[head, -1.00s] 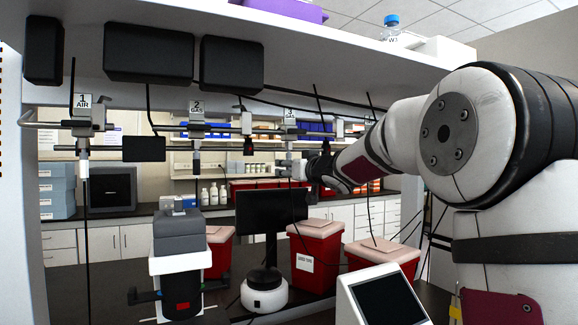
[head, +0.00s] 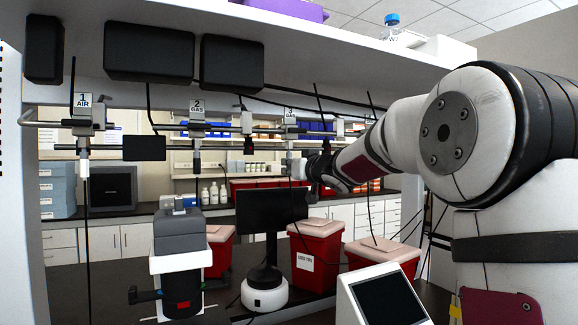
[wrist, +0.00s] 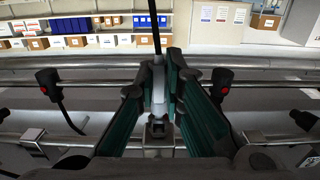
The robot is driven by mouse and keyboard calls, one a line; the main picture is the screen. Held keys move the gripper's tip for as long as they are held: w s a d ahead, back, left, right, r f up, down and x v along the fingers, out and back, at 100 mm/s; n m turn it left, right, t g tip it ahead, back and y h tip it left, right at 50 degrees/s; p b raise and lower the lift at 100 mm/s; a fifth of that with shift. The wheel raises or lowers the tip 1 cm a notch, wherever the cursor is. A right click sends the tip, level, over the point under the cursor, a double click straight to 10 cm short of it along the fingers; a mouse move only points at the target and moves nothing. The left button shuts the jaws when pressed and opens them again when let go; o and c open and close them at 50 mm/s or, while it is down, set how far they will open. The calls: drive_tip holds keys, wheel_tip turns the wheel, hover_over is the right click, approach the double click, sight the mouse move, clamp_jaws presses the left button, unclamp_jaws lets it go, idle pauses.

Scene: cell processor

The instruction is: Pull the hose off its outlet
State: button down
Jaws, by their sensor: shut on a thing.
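Three labelled outlets hang from the rail under the shelf in the head view: outlet 1 (head: 84,122), outlet 2 (head: 197,127) and outlet 3 (head: 290,132). My gripper (head: 300,168) is at the lower end of outlet 3, reaching in from the right. In the wrist view my gripper (wrist: 160,82) has its green-lined fingers shut on the pale end sleeve of the hose (wrist: 158,92). The black hose runs away from the sleeve to the top of that view. A grey metal fitting of the outlet (wrist: 158,132) lies right by the sleeve; whether they still join is hard to tell.
Horizontal metal rails cross behind the outlets. Black valve heads with red dots (wrist: 47,80) flank my fingers in the wrist view. Below stand a black monitor (head: 270,222), red bins (head: 317,262) and a grey device (head: 180,250) on the dark bench.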

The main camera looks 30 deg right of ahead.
drive_tip(key=shift+f, duration=0.7)
drive_tip(key=shift+f+b, duration=0.5)
drive_tip(key=shift+f, duration=0.15)
